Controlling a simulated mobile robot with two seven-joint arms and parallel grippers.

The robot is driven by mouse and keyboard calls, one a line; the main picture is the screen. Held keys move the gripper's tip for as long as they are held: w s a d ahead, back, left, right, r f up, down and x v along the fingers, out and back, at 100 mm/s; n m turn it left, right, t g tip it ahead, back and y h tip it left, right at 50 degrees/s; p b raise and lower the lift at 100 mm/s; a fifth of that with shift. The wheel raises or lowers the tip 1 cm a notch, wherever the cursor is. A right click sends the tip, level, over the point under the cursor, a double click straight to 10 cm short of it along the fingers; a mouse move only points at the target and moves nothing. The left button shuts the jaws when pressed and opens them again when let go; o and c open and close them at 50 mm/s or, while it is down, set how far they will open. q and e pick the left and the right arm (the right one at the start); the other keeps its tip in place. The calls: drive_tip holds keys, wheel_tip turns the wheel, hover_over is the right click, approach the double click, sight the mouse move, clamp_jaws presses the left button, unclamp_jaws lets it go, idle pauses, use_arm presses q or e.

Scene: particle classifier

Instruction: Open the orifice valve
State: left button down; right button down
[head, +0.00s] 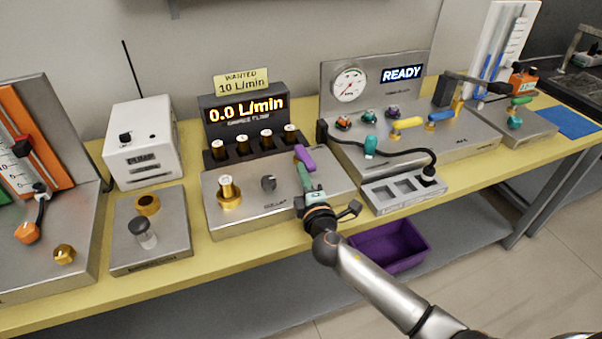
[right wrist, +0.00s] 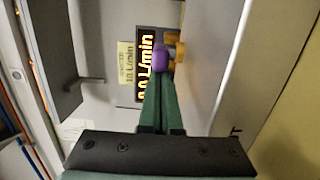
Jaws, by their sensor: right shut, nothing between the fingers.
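A purple valve handle (head: 304,156) stands at the right part of the metal flow panel (head: 240,222), just beyond my right gripper. I cannot read a label that names it as the orifice valve. My right gripper (head: 303,168) comes in from the lower right with its green fingers shut and empty. In the right wrist view, the purple handle (right wrist: 162,55) is right at the tips of the shut fingers (right wrist: 160,78), with a brass-coloured fitting (right wrist: 176,48) beside it. I cannot tell whether they touch. My left gripper is not in view.
The flow display (head: 247,110) reads 0.0 L/min under a sign (head: 241,81) wanting 10 L/min. A brass fitting (head: 229,193) and a dark knob (head: 268,183) sit left of the gripper. A grey slotted tray (head: 375,199) and a black hose (head: 400,152) are close on its right.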

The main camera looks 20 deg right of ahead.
sight(330, 172)
drive_tip(key=shift+d, duration=0.15)
drive_tip(key=shift+s+d+n+y, duration=0.1)
drive_tip(key=shift+d+n+y, duration=0.3)
drive_tip(key=shift+y, duration=0.3)
drive_tip(key=shift+d+n+y, duration=0.3)
drive_tip(key=shift+n+y, duration=0.2)
drive_tip(key=shift+y, duration=0.2)
drive_tip(key=shift+d+b, duration=0.4)
drive_tip(key=shift+d, duration=0.6)
drive_tip(key=shift+w+d, duration=0.25)
drive_tip(key=shift+d, duration=0.4)
drive_tip(key=shift+w+d, duration=0.25)
drive_tip(key=shift+d, duration=0.35)
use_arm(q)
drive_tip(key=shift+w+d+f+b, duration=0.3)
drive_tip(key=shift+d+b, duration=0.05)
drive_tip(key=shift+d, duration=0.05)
use_arm(e)
drive_tip(key=shift+w+d, duration=0.55)
drive_tip(key=shift+d, duration=0.35)
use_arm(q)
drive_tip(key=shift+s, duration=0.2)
